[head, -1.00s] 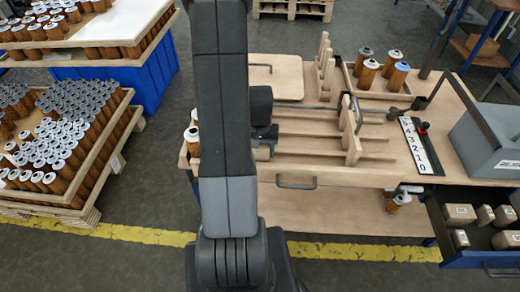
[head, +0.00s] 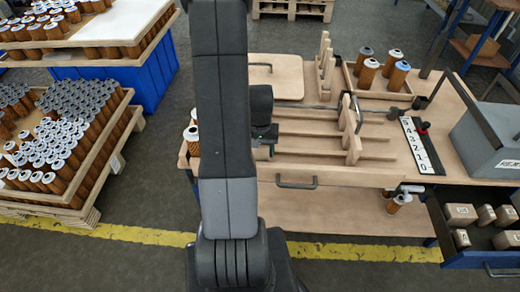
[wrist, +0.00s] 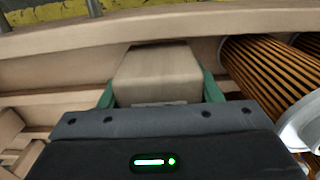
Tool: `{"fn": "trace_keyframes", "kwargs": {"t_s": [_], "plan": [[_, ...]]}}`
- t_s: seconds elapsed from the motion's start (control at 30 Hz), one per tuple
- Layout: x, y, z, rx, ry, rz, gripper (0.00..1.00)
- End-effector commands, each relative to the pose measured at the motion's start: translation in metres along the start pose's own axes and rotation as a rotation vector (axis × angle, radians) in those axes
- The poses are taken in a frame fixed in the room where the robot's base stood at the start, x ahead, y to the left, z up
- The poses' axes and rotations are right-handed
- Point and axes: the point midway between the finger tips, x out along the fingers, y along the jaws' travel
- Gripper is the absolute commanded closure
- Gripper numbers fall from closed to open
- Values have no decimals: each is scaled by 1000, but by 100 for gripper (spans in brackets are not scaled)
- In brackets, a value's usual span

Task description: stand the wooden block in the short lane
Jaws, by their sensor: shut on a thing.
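My gripper (wrist: 158,92) is shut on the wooden block (wrist: 158,72), with a green finger on each side of it. The block is pale, plain wood and sits between lane walls in the wrist view; whether it touches the floor there I cannot tell. In the head view my gripper (head: 264,143) is at the left end of the lanes, partly behind my arm, and the block is mostly hidden. The lanes are parallel wooden rails (head: 325,135) on the bench. I cannot tell which lane is the short one.
Filter cartridges lie close on the right in the wrist view (wrist: 275,75). An upright wooden gate (head: 353,135) with a metal rod crosses the lanes. A tray (head: 350,85) of cartridges stands behind. An open drawer (head: 465,258) with wrapped blocks is at the lower right.

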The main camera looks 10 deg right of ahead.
Motion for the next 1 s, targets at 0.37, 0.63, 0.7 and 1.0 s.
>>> {"fn": "trace_keyframes", "kwargs": {"t_s": [0.37,0.63,0.7,1.0], "plan": [[0,0,0,0,0,0,68],[8,0,0,0,0,0,68],[10,0,0,0,0,0,68],[19,0,0,0,0,0,68]]}}
